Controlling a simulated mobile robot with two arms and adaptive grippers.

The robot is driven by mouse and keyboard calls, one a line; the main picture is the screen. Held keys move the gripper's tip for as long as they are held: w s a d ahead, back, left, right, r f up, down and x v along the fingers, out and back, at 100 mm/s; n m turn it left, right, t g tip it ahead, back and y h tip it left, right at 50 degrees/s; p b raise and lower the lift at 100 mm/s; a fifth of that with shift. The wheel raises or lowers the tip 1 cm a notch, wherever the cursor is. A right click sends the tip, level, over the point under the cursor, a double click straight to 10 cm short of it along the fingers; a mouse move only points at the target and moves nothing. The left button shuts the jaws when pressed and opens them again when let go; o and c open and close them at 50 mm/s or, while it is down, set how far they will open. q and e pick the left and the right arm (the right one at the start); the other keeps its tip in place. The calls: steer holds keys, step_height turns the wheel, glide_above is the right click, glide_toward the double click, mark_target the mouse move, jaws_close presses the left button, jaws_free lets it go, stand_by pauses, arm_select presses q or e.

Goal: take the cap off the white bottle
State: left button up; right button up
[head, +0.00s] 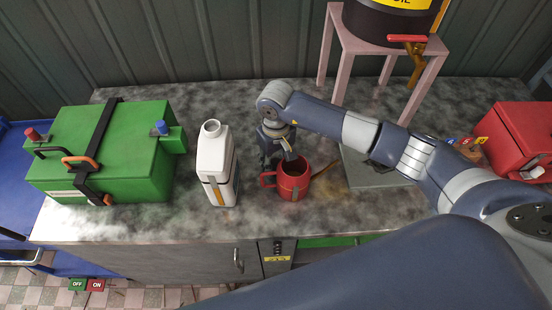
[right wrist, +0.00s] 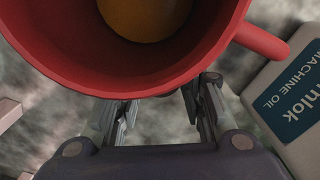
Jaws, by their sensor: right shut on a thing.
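The white bottle (head: 214,165) stands upright on the counter, left of my right gripper and apart from it. Its round top (head: 211,128) looks like an open neck, though it is small; I see no separate cap. In the right wrist view, part of the bottle (right wrist: 288,108) shows at the right with a "MACHINE OIL" label. My right gripper (head: 278,160) is at the back of a red jug (head: 294,183) and shut on it. The jug (right wrist: 128,80) hides the fingertips in the right wrist view and holds amber liquid. My left gripper is not in view.
A green box (head: 112,140) with a black strap stands left of the bottle. A pink stand (head: 345,50) bears a black drum (head: 385,22) with a red-handled tap. A red case (head: 515,140) is at the right. The counter behind the bottle is clear.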

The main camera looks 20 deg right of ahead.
mark_target(276, 164)
steer(key=shift+f+b, duration=0.2)
steer(key=shift+b, duration=0.15)
steer(key=o, duration=1.1)
steer(key=shift+r, duration=0.1)
steer(key=shift+o, duration=0.2)
steer(key=shift+r, duration=0.1)
steer(key=shift+r+p, duration=0.2)
steer(key=shift+p, duration=0.15)
step_height(276, 164, up, 12)
steer(key=b, duration=0.4)
steer(key=shift+f, duration=0.15)
